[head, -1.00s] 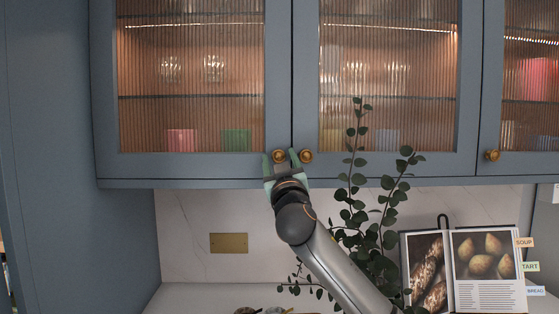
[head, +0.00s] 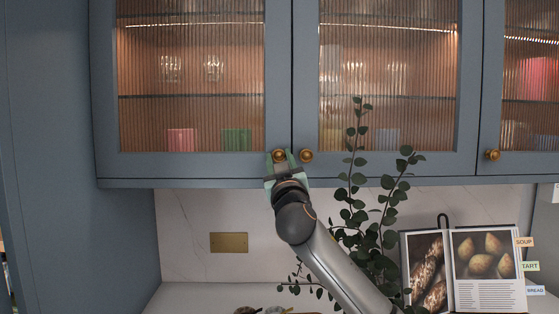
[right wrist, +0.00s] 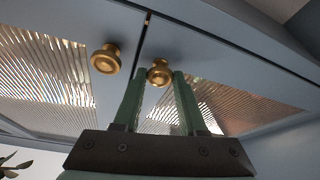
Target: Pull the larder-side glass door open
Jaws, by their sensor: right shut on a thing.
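The larder-side glass door (head: 190,171) is the left blue-framed ribbed-glass door, beside the tall blue panel. It looks closed, level with the door to its right. Its round brass knob (head: 279,155) sits at the lower right corner and also shows in the right wrist view (right wrist: 159,73). My right gripper (head: 281,158) reaches up from below, its green fingers on either side of this knob and shut on it. In the right wrist view the gripper (right wrist: 158,82) has the knob between its fingertips. My left gripper is not in view.
The neighbouring glass door (head: 390,167) has its own brass knob (head: 306,156) close to my right gripper. A leafy plant (head: 365,220) rises just right of my right arm. An open cookbook (head: 480,262) stands at right. A tall blue panel (head: 50,150) borders the left.

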